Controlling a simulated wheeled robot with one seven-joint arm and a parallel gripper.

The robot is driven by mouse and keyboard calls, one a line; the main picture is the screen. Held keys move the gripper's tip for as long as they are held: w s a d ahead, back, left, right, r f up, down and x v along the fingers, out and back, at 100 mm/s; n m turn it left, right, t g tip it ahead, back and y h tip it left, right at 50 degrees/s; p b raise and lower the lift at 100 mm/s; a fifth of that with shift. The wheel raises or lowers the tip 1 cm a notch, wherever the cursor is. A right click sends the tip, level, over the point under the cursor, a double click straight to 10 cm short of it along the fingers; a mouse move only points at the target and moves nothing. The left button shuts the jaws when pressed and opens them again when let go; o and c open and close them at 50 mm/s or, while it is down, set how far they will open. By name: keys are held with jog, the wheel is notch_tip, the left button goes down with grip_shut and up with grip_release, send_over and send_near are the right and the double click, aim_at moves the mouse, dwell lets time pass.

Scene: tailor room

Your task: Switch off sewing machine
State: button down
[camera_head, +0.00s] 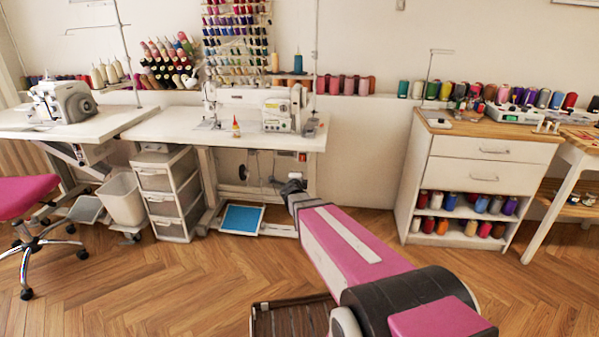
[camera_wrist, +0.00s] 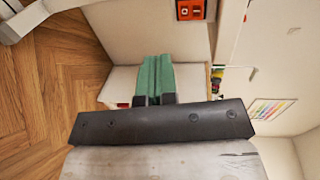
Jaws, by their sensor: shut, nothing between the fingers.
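The white sewing machine (camera_head: 262,108) stands on a white table at the back centre. A small orange-red switch box (camera_head: 302,157) hangs under the table's right end. In the wrist view, a red-orange switch box (camera_wrist: 191,10) with two buttons shows at the top edge, on a pale surface. My gripper (camera_wrist: 157,62) is shut and empty, its green fingers together, below and left of that box and apart from it. In the head view the dark end of my arm, with the gripper (camera_head: 290,187), is below the table's right end; its fingers are hard to make out there.
A white drawer unit (camera_head: 168,190) and a white bin (camera_head: 122,198) stand left of the table legs. A blue pedal (camera_head: 241,219) lies below. A cabinet (camera_head: 480,165) stands at right. A pink chair (camera_head: 25,195) is at left. Wooden floor between is clear.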

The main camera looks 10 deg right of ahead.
jog(key=shift+s+a+f, duration=0.15)
jog(key=shift+s+a, duration=0.1)
jog(key=shift+s, duration=0.5)
jog(key=shift+s+a+f, duration=0.1)
jog(key=shift+s+a, duration=0.1)
jog(key=shift+s, duration=0.55)
jog(key=s+a+f+n+g+y, duration=0.5)
jog(key=s+n+y, duration=0.35)
jog(key=n, duration=0.55)
jog(key=s+d+f+n+g+h, duration=0.1)
jog(key=s+d+n+g, duration=0.2)
jog(key=s+g, duration=0.2)
jog(key=s+d+f+n+g+h, duration=0.1)
jog(key=s+d+n+g, duration=0.3)
jog(key=s, duration=0.8)
jog(key=shift+s+d+f+n+g+h, duration=0.2)
jog(key=shift+f+n+g+h, duration=0.1)
jog(key=shift+g+h, duration=0.45)
jog(key=shift+w, duration=0.1)
